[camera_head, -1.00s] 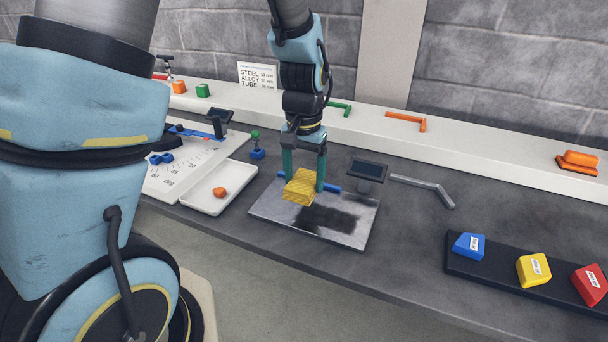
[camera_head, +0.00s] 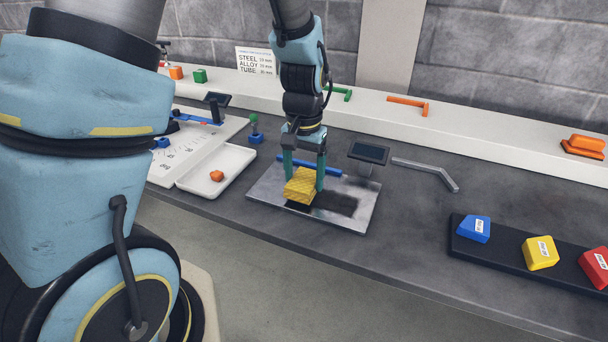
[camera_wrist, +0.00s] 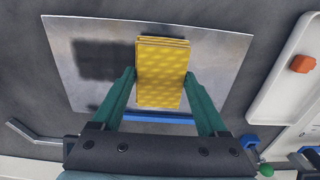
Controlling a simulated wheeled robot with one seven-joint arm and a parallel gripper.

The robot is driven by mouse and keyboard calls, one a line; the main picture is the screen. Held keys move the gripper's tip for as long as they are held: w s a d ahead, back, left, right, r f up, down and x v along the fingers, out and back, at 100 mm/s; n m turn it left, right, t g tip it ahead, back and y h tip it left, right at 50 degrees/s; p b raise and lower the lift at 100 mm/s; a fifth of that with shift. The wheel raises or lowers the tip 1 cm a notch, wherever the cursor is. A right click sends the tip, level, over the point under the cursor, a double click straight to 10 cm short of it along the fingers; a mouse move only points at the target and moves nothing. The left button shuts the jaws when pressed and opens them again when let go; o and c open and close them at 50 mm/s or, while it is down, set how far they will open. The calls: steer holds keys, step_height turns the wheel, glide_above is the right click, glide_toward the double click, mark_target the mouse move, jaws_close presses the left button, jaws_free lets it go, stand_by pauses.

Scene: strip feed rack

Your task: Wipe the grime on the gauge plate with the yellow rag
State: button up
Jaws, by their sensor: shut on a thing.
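The yellow rag (camera_head: 300,187), a folded block, is held between the two green fingers of my gripper (camera_head: 304,178). It also shows in the wrist view (camera_wrist: 161,75), with a finger against each side. The rag is down at the left part of the metal gauge plate (camera_head: 268,190); it looks to be touching the plate. Dark grime (camera_head: 338,204) covers the plate to the right of the rag, with a little dark showing at the rag's lower edge. In the wrist view the grime (camera_wrist: 97,60) lies left of the rag.
A blue bar (camera_head: 325,170) lies along the plate's back edge, near a small dark display (camera_head: 370,153). A white tray (camera_head: 238,160) with an orange piece is at left. A grey bent rod (camera_head: 430,170) and a dark rack (camera_head: 490,249) with coloured blocks are at right.

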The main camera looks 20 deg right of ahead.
mark_target(334, 202)
steer(key=shift+f+b, duration=0.35)
steer(key=shift+f, duration=0.3)
steer(key=shift+s+d+f+p, duration=0.2)
steer(key=shift+s+d+p, duration=0.15)
steer(key=shift+s+d, duration=1.35)
steer(key=shift+s+d+r+p, duration=0.1)
steer(key=shift+s+d+p, duration=0.45)
steer(key=shift+s+d, duration=1)
steer(key=shift+s+d+r+p, duration=0.1)
steer(key=shift+s+d+p, duration=0.1)
steer(key=shift+s+d, duration=0.3)
steer(key=shift+s+d+r+p, duration=0.15)
steer(key=shift+s+d, duration=0.1)
steer(key=shift+d, duration=0.35)
steer(key=shift+w+a+f, duration=0.15)
steer(key=shift+w+a, duration=0.65)
steer(key=shift+a, duration=0.05)
steer(key=shift+w+a+f, duration=0.1)
steer(key=shift+w+a, duration=0.65)
steer(key=shift+a, duration=0.05)
steer(key=shift+w+a+r, duration=0.1)
steer(key=shift+w+a, duration=1.4)
steer(key=shift+a, duration=0.2)
steer(key=shift+w+a, duration=0.95)
steer(key=shift+a, duration=0.1)
steer(key=shift+f, duration=0.2)
